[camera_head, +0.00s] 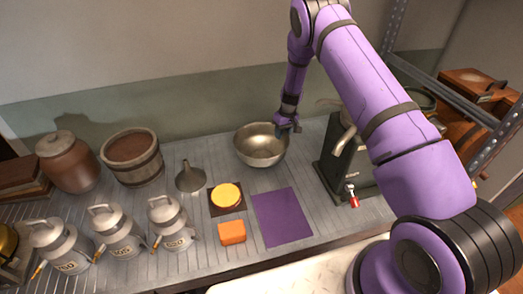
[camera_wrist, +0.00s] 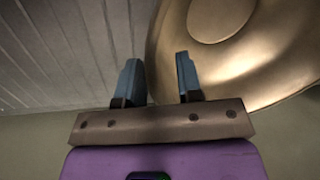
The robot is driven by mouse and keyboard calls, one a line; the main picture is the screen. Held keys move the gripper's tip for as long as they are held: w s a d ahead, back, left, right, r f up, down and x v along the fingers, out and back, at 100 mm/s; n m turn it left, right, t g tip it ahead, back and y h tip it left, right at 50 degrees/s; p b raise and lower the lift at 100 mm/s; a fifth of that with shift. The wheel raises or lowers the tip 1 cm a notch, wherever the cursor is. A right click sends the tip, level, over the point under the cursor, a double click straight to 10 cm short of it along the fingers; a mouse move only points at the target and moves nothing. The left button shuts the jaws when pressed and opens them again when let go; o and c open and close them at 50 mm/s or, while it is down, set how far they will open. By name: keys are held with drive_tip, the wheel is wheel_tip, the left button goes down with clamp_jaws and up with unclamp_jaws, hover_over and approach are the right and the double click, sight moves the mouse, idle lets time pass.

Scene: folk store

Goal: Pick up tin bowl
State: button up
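The tin bowl (camera_head: 262,161) is a shiny, brownish-grey metal bowl standing upright on the ribbed counter, near the wall. My gripper (camera_head: 289,128) is at its right rim in the head view, pointing down. In the wrist view the bowl (camera_wrist: 262,62) fills the upper right. There my gripper (camera_wrist: 158,62) has its two blue-grey fingers apart. The bowl's edge runs between them, with one finger over the bowl and the other outside it. I cannot tell whether either finger touches the rim.
A grey funnel (camera_head: 190,178) stands left of the bowl, with a wooden bucket (camera_head: 132,157) beyond. A dark machine (camera_head: 352,172) with a red-tipped handle is close on the right. In front lie a purple mat (camera_head: 283,217), yellow disc (camera_head: 227,195) and orange block (camera_head: 232,233).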

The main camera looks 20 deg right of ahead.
drive_tip(key=shift+a+f, duration=0.2)
drive_tip(key=shift+f, duration=1)
drive_tip(key=shift+c, duration=0.2)
clamp_jaws()
